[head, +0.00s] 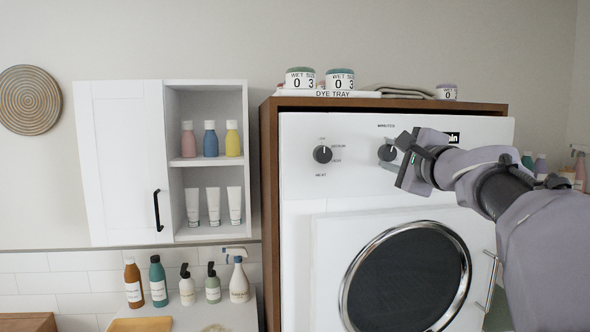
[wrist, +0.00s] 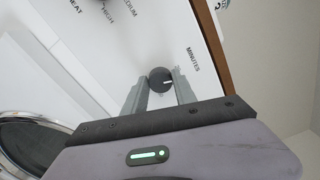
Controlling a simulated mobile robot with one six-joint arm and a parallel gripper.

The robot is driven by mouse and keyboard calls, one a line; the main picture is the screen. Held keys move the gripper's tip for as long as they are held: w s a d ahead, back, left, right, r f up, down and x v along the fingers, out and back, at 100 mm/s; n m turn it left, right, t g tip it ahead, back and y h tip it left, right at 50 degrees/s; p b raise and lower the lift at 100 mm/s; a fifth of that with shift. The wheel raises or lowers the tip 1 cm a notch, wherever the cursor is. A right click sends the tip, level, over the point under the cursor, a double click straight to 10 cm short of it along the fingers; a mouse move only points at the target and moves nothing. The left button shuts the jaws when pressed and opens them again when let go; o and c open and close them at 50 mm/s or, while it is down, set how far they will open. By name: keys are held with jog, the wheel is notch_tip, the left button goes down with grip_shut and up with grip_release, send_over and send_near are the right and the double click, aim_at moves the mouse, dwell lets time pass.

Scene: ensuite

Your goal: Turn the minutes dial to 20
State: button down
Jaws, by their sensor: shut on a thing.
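The minutes dial (head: 387,152) is a dark round knob on the white dryer front, below the printed word MINUTES. It also shows in the wrist view (wrist: 160,77), with a light pointer mark on its face. My gripper (head: 392,158) reaches it from the right. In the wrist view its two grey fingers (wrist: 160,92) stand on either side of the dial, shut on it. The numbers around the dial are hidden or too small to read, so I cannot tell its setting.
The heat dial (head: 322,154) is to the left on the same panel. The round dryer door (head: 411,277) and its handle (head: 490,277) are below. A dye tray (head: 335,94) with jars stands on top. An open-shelved cabinet (head: 207,160) hangs at left.

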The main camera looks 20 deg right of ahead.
jog(key=shift+f+n+b, duration=0.1)
jog(key=shift+n+b, duration=1.3)
jog(key=shift+n, duration=0.2)
jog(key=c, duration=1)
grip_release()
